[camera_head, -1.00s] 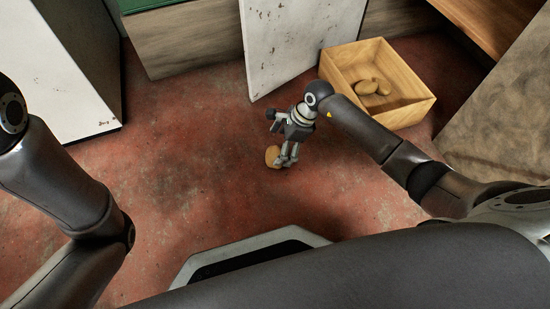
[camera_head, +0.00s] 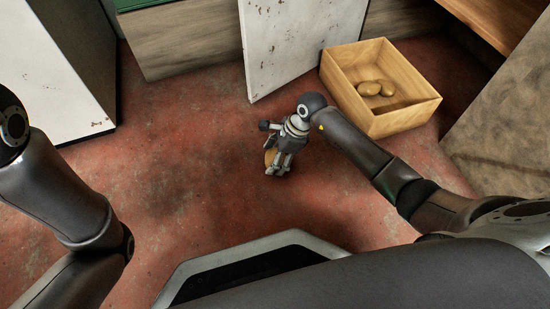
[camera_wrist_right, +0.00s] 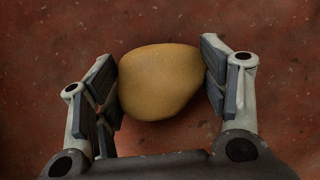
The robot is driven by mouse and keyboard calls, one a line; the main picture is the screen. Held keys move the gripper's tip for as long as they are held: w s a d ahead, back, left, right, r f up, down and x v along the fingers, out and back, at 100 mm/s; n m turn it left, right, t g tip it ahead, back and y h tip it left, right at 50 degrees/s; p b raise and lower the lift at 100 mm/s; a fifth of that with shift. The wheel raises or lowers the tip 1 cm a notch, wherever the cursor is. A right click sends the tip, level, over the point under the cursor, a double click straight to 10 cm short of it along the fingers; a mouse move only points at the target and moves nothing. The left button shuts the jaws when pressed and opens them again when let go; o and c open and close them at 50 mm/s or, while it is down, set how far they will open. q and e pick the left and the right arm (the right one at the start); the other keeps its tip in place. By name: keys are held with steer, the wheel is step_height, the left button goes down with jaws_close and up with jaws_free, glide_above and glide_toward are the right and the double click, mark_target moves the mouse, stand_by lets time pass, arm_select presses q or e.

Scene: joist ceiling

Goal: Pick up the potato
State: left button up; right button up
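The potato (camera_head: 270,157) is a tan, rounded lump on the red floor, partly hidden by my right gripper (camera_head: 277,170) in the head view. In the right wrist view the potato (camera_wrist_right: 158,82) lies between the two fingers. The fingers are spread wide, one on each side, with their pads very close to its sides. I cannot tell whether the pads touch it. My left gripper is out of view; only part of the left arm shows at the left edge.
A wooden crate (camera_head: 408,120) with several potatoes (camera_head: 375,88) inside stands behind and right of my right gripper. A white worn panel (camera_head: 290,45) stands at the back, and a white cabinet (camera_head: 55,65) at the left. The floor left of the gripper is clear.

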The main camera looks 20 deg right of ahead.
steer(key=c, duration=0.4)
steer(key=shift+o, duration=0.2)
steer(key=shift+r, duration=0.1)
